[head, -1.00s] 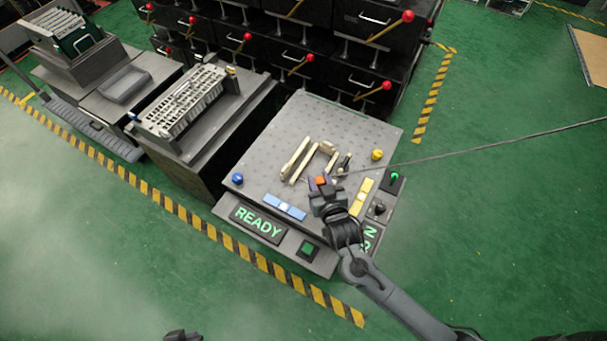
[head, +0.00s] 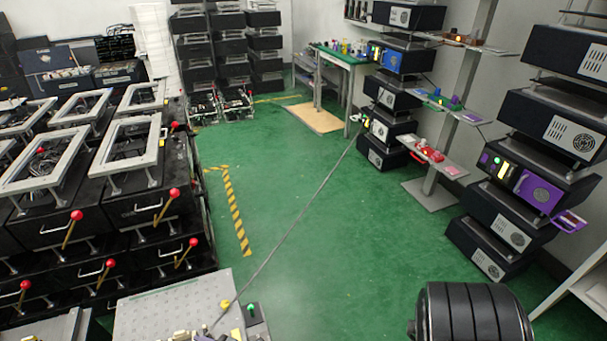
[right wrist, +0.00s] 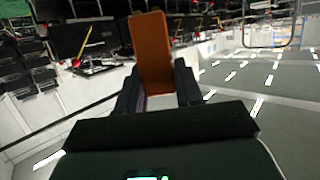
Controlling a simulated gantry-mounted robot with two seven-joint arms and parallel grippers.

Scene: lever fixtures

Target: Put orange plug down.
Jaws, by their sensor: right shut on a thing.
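The orange plug (right wrist: 152,52) stands between the two dark fingers of my right gripper (right wrist: 156,78) in the right wrist view. The gripper is shut on it, and the plug sticks out past the fingertips. In the head view a thin grey cable (head: 285,235) runs from the grey perforated work table (head: 165,308) up to the equipment at the back. The plug and my right gripper cannot be made out in the head view. My left gripper is in neither current view.
Black drawer units with red-knobbed levers (head: 174,193) stand at the left. A yellow knob (head: 224,306) and a green-lit switch (head: 252,310) are at the table's right edge. Stacked black units (head: 520,190) and small shelves (head: 436,155) line the right. The green floor between is clear.

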